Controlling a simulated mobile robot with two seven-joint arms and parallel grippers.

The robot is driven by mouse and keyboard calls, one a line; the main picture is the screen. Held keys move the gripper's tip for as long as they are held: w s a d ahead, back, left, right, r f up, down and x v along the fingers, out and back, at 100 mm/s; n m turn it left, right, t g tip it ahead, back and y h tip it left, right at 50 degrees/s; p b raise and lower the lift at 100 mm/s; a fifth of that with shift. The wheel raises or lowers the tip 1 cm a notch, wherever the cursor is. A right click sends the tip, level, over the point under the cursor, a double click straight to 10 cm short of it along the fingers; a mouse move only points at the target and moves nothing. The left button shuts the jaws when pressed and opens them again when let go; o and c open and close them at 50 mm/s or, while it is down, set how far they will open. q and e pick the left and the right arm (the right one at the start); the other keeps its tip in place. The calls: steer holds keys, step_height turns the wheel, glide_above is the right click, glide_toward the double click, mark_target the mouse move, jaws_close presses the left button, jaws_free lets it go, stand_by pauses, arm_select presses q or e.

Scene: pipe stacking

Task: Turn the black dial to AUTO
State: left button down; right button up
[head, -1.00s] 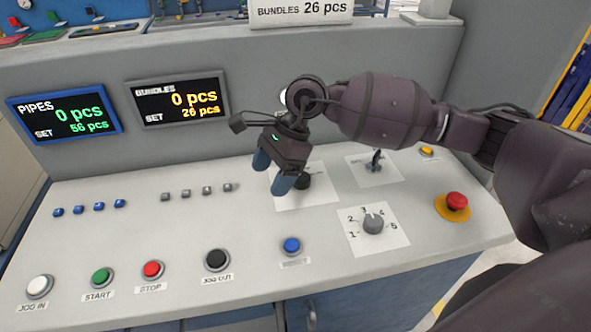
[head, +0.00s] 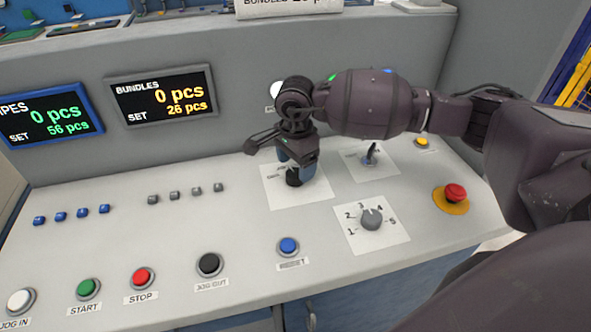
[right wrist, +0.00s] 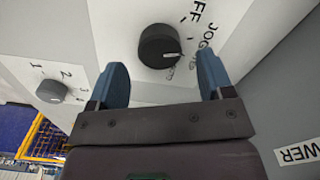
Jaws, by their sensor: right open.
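The black dial (head: 293,177) sits on a white label plate (head: 312,194) on the sloping console, partly hidden by my right gripper in the head view. My right gripper (head: 296,166) is open just above it. In the right wrist view the dial (right wrist: 159,46) lies between and a little beyond the two blue fingertips of the gripper (right wrist: 163,75), with no visible grip on it. The dial's white pointer mark faces right in that view, near partly hidden lettering. "OFF" and "JOG" lettering shows on the plate; I cannot read AUTO. My left gripper is not in view.
A grey numbered dial (head: 371,217) is to the right and nearer, with a small toggle lever (head: 370,155) behind it. A red emergency button (head: 455,193) stands at the far right. A blue button (head: 288,246) and several others line the front.

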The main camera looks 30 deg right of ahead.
steer(key=shift+f, duration=1.15)
steer(key=shift+c, duration=0.2)
steer(key=c, duration=0.9)
